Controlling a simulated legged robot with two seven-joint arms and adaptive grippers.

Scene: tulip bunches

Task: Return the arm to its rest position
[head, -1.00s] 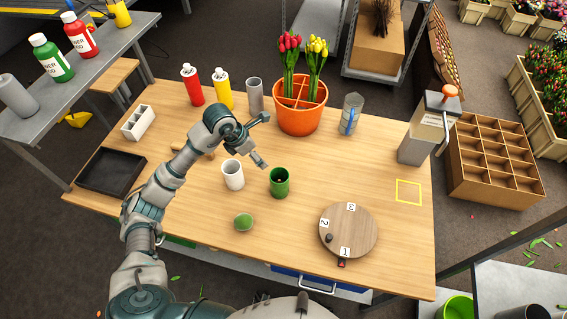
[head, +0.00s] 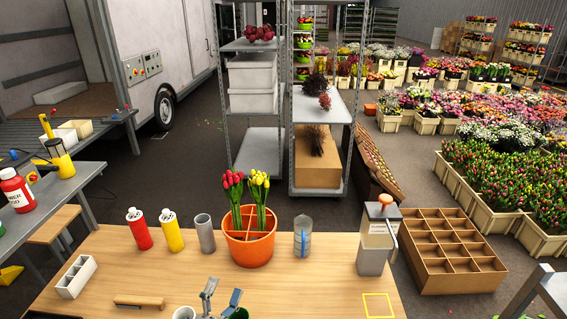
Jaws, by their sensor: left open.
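My left gripper (head: 222,291) shows at the bottom edge of the head view, with its two fingers spread and nothing between them. It is in front of the orange pot (head: 249,249), apart from it. The pot holds red tulips (head: 232,184) and yellow tulips (head: 259,185), both upright in separate compartments. The rest of my left arm is below the frame. My right gripper is out of view.
On the wooden table (head: 90,262) stand a red bottle (head: 139,230), a yellow bottle (head: 172,232), a grey cylinder (head: 205,234), a clear container (head: 302,238) and a grey dispenser (head: 377,240). A wooden-handled tool (head: 139,302) lies at left. A yellow square outlines bare tabletop at right.

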